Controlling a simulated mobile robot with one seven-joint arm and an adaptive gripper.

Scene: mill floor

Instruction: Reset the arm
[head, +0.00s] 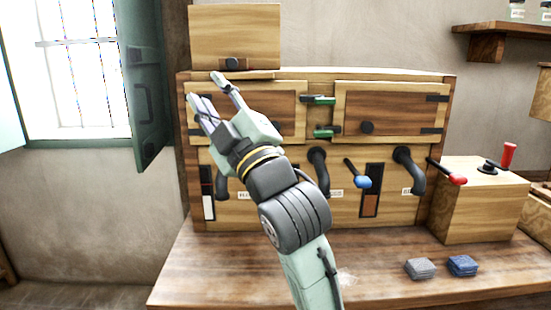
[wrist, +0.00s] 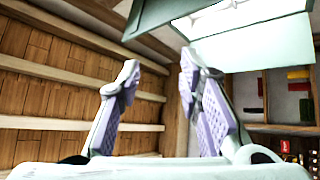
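My gripper (head: 212,92) is raised in front of the left part of the wooden cabinet in the head view, pointing up and to the left. Its two fingers are spread apart with nothing between them. In the wrist view my gripper (wrist: 158,80) also shows open and empty, with light purple pads facing each other. Beyond the fingers the wrist view shows a plank ceiling with beams (wrist: 60,80) and a bright window (wrist: 245,40). My forearm hides part of the cabinet's lower front in the head view.
The wooden cabinet (head: 320,80) stands on a wooden bench (head: 210,265). It has levers with a blue knob (head: 362,181) and a red knob (head: 458,179). A green shutter (head: 148,85) stands open at left.

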